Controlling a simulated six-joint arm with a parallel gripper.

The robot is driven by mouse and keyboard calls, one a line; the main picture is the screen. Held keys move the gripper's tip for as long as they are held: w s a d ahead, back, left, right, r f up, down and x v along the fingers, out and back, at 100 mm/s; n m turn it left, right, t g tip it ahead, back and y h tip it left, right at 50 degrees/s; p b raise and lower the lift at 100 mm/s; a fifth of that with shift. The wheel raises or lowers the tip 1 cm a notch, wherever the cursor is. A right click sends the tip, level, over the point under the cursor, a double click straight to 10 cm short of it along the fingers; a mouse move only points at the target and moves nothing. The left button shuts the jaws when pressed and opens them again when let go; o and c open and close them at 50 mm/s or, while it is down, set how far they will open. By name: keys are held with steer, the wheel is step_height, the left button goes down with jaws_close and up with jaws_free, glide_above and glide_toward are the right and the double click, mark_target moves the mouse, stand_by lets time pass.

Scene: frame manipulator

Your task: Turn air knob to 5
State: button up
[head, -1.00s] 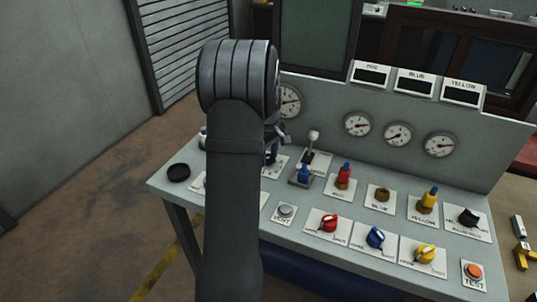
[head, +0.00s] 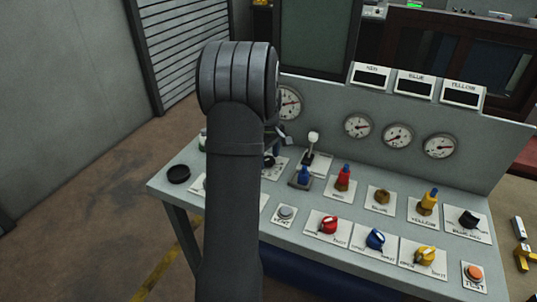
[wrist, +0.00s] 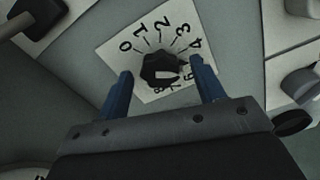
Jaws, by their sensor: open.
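The air knob (wrist: 162,68) is black and sits on a white numbered plate (wrist: 108,50) in the wrist view. The digits 0 to 4 read clearly; the lower right ones are small or partly covered. A pale mark on the knob faces right, toward the higher digits; I cannot tell the exact number. My gripper (wrist: 161,74) is open, with one blue finger on either side of the knob. Gaps show between the fingers and the knob. In the head view my arm hides most of the gripper and of this plate.
The grey console (head: 160,185) carries red (head: 327,225), blue (head: 375,239) and yellow (head: 424,256) knobs to the right. A lever (head: 312,143) stands close to the gripper. Gauges (head: 358,126) line the back panel. A black round dish (head: 178,174) lies at the left edge.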

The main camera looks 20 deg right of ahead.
step_height(320, 180, up, 17)
steer(key=shift+r, duration=0.2)
stand_by(0.3)
stand_by(0.4)
step_height(320, 180, down, 18)
steer(key=shift+r, duration=0.25)
steer(key=shift+r, duration=0.1)
stand_by(0.4)
